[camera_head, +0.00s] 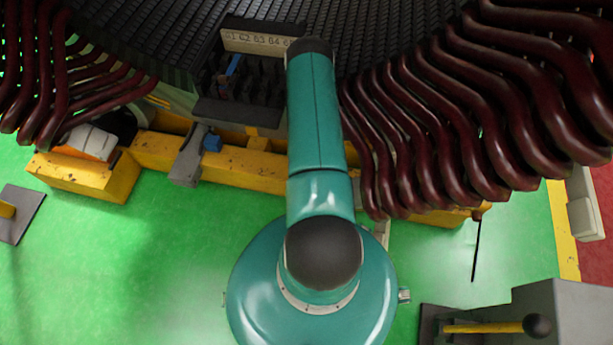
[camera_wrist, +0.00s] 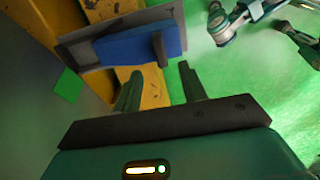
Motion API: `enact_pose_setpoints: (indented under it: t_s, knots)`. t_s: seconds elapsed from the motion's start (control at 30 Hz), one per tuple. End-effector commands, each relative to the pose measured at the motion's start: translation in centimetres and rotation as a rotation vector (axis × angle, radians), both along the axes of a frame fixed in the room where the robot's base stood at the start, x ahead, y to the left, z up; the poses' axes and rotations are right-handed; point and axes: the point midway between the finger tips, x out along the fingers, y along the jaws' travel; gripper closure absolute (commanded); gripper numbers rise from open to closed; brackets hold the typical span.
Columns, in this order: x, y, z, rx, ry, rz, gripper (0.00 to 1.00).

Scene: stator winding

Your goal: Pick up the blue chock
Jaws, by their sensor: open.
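A blue block, which looks like the blue chock (camera_wrist: 130,47), shows in the wrist view, lying against a grey plate (camera_wrist: 75,52). A short dark peg (camera_wrist: 159,50) stands out near its right end. My gripper (camera_wrist: 160,70) is open, with its two dark green fingers apart and nothing between them. The block is just beyond the fingertips; I cannot tell the exact gap. In the head view a small blue block (camera_head: 211,142) sits beside a grey bracket (camera_head: 188,160); I cannot tell if it is the same one.
Yellow beams (camera_head: 240,178) run under the dark stator, with dark red coils (camera_head: 440,120) on both sides. A dark numbered rack (camera_head: 240,105) holds another blue piece (camera_head: 233,66). Green floor is open in front at the left. A grey box with a lever (camera_head: 565,310) stands lower right.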

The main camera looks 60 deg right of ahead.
Motion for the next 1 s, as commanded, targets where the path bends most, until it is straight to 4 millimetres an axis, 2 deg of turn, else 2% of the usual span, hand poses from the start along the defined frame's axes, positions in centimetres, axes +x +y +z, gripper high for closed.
enact_pose_setpoints:
  t_s: [0.1, 0.2, 0.43, 0.7, 1.0]
  knots:
    - [-0.1, 0.1, -2.2, 0.001, 0.002, 0.002, 0.58]
    - [-0.1, 0.0, -3.5, 0.001, 0.000, 0.002, 0.58]
    - [0.0, -0.2, -5.0, -0.001, 0.000, 0.003, 0.58]
    - [0.0, -0.2, -8.7, 0.000, 0.000, 0.005, 0.58]
    - [0.1, -0.3, -9.4, -0.001, 0.000, 0.005, 0.58]
